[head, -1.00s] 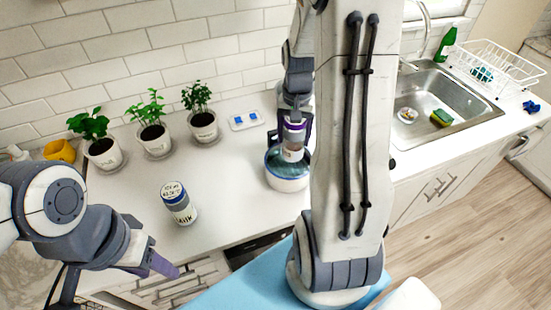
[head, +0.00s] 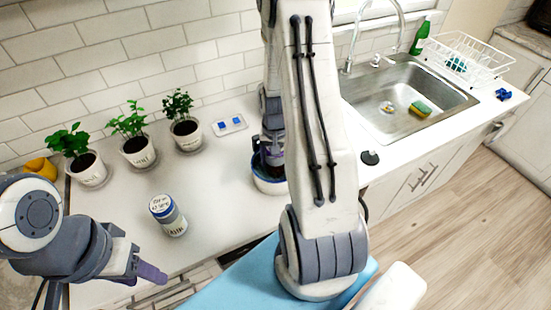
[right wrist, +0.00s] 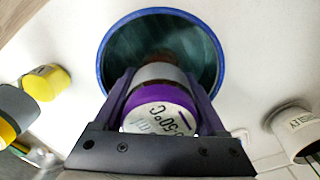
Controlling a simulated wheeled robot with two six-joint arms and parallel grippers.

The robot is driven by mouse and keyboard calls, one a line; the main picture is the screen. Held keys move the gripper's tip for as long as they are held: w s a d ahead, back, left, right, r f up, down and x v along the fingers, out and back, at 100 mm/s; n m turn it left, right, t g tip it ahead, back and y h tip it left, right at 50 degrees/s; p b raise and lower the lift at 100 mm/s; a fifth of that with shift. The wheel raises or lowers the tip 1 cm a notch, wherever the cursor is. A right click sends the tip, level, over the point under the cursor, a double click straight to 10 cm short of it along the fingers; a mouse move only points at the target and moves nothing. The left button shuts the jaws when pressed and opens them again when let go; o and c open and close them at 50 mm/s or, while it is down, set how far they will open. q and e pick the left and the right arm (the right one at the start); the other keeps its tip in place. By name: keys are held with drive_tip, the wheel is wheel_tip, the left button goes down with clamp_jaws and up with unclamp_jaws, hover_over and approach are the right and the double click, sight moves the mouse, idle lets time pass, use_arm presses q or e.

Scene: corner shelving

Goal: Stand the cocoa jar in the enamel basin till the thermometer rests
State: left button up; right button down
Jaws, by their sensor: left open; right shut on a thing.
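The cocoa jar (right wrist: 160,107), with a purple-ringed, printed top, is between the fingers of my right gripper (right wrist: 162,100), which is shut on it. In the head view the gripper is at the blue-rimmed enamel basin (head: 268,186), partly hidden by my right arm. The jar's lower part is inside the basin's outline in the right wrist view (right wrist: 103,66). I cannot tell whether it touches the bottom. The jar's top carries marks reading about "50°C"; no moving reading is legible. My left gripper (head: 150,272) is open and empty above the counter's front edge.
A blue-banded milk jar (head: 168,216) stands left of the basin. The sink (head: 400,100) is at right. A yellow object (right wrist: 45,82) stands beside the basin.

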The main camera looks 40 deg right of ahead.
unclamp_jaws()
drive_tip(key=shift+f, duration=0.1)
